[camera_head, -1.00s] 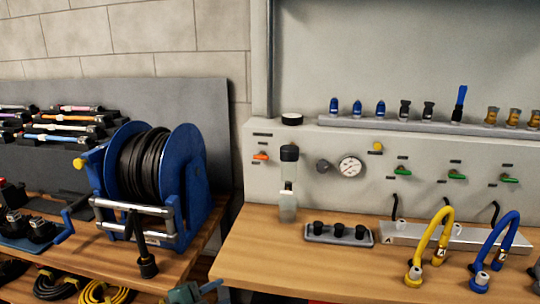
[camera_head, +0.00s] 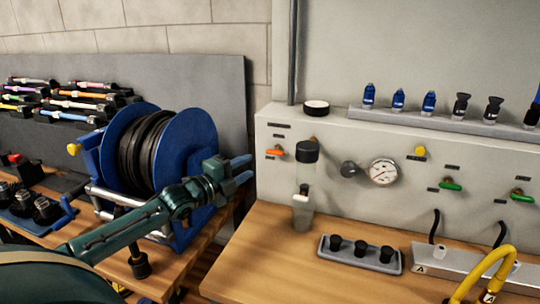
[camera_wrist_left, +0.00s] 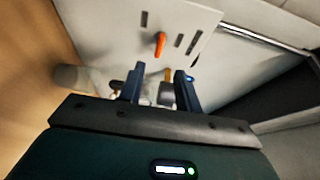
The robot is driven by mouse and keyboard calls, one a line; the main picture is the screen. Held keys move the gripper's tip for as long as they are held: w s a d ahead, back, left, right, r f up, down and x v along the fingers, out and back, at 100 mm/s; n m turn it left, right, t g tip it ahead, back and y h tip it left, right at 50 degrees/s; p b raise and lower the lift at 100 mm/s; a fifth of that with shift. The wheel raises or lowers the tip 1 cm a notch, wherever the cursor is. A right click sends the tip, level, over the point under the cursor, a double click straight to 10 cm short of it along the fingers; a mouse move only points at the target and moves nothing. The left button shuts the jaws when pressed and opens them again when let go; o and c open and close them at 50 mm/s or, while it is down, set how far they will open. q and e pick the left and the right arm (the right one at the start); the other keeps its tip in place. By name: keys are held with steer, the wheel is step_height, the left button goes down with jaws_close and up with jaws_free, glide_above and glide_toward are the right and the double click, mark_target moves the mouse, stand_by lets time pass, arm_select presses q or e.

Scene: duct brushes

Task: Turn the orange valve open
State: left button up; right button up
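The orange valve (camera_head: 276,152) is a small orange lever on the left part of the light grey panel, left of a clear filter bowl with a black cap. In the left wrist view the orange valve (camera_wrist_left: 160,44) shows beyond the fingers, a little above the gap between them. My left gripper (camera_head: 246,169) is left of the panel, short of the valve and not touching it. Its two blue fingers (camera_wrist_left: 157,82) are apart with nothing held between them. My right gripper is not in view.
The filter bowl (camera_head: 304,187) stands out from the panel close to the valve. A blue hose reel (camera_head: 194,130) is behind my left arm. A dark tray with black plugs (camera_head: 360,262) lies on the wooden bench (camera_head: 262,262). Green valves (camera_head: 451,185) are further right.

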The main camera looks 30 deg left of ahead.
mark_target(273, 154)
arm_select(q)
steer(key=w, duration=0.3)
steer(key=w+d, duration=0.1)
steer(key=w, duration=0.5)
steer(key=shift+w+d+p, duration=0.25)
steer(key=shift+w+p, duration=0.15)
steer(key=shift+c, duration=0.4)
jaws_close()
